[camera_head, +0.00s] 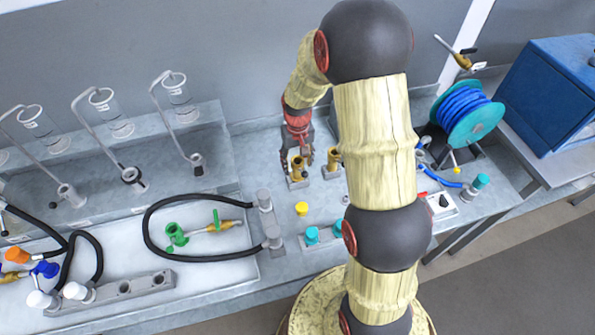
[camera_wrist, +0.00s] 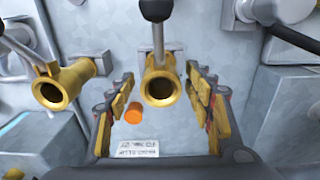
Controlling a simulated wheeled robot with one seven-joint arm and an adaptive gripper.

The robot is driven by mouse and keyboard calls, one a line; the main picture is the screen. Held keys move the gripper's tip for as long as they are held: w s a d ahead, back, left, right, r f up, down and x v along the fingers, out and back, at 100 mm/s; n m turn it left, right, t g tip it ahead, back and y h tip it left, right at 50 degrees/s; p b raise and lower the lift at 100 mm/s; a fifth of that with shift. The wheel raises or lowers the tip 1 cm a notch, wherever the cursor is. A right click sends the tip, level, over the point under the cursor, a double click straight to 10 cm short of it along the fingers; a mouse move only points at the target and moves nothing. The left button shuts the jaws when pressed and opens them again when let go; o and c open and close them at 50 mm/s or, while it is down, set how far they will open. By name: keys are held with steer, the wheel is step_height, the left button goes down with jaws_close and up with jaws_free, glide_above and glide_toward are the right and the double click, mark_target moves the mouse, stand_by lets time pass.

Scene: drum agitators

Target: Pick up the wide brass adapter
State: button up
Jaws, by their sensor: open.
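Two brass adapters stand on small grey blocks on the bench. One adapter (camera_head: 298,172) is directly below my gripper (camera_head: 297,158) in the head view. The other adapter (camera_head: 333,158) stands just to its right. In the wrist view, one brass adapter (camera_wrist: 160,88) lies centred between the open fingers of my gripper (camera_wrist: 160,112), with clear space on both sides. The other brass adapter (camera_wrist: 60,86) is outside the fingers at the left. Both show round open mouths and dark levers. I cannot tell which one is the wide adapter. My gripper is empty.
A yellow cap (camera_head: 301,208) and teal-capped parts (camera_head: 312,236) stand nearer on the bench. A black hose (camera_head: 150,225) loops at the left. A blue hose reel (camera_head: 468,112) stands at the right. In the wrist view an orange disc (camera_wrist: 133,113) lies between the fingers.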

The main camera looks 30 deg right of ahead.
step_height(320, 180, down, 4)
steer(key=shift+w+r, duration=0.1)
steer(key=shift+r, duration=0.1)
steer(key=c, duration=0.3)
jaws_close()
stand_by(0.3)
